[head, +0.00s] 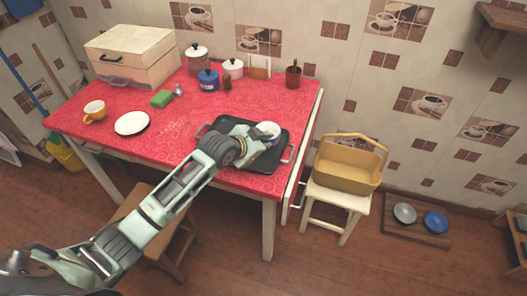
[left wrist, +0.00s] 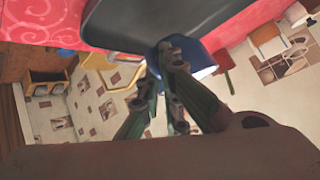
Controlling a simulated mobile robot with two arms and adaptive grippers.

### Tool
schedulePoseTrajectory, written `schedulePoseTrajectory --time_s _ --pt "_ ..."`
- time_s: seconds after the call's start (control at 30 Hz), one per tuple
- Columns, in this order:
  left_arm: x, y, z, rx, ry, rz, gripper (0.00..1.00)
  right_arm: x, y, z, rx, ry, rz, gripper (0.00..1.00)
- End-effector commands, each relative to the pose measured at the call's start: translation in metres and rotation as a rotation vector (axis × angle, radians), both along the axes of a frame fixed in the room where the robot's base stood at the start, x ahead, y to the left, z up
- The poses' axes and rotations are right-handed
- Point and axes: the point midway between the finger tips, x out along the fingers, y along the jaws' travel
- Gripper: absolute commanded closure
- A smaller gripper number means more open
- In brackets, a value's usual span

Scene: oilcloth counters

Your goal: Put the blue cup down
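The blue cup (head: 271,129) is at my left gripper (head: 256,132), over the far part of the black tray (head: 270,161) on the red table. Its pale inside shows from above in the head view. In the left wrist view the cup (left wrist: 207,52) shows dark blue, close against the dark tray (left wrist: 190,18). The left gripper's fingers (left wrist: 172,72) are at the cup's wall and look shut on it. I cannot tell whether the cup's base touches the tray. My right gripper is not in view.
A white plate (head: 132,123), a yellow cup (head: 95,110) and a green sponge (head: 161,98) are on the table's left. Jars, including a blue one (head: 209,81), stand at the back. A yellow basket (head: 345,173) sits on a stool to the right. The table's middle is clear.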

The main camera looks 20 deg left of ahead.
Motion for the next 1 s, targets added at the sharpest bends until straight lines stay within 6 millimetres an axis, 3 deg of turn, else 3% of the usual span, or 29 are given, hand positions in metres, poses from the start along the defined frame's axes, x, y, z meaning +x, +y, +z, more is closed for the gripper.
schedulePoseTrajectory --time_s 0.37,0.73,1.0 --pt "0.003 0.001 -0.039 -0.001 -0.001 0.0 1.0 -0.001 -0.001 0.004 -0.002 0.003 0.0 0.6" --pt "0.003 0.0 -0.044 0.001 -0.003 -0.001 1.0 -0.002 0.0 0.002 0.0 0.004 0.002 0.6" --pt "0.003 0.001 -0.044 0.001 0.0 -0.001 0.77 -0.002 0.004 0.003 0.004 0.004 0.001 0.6"
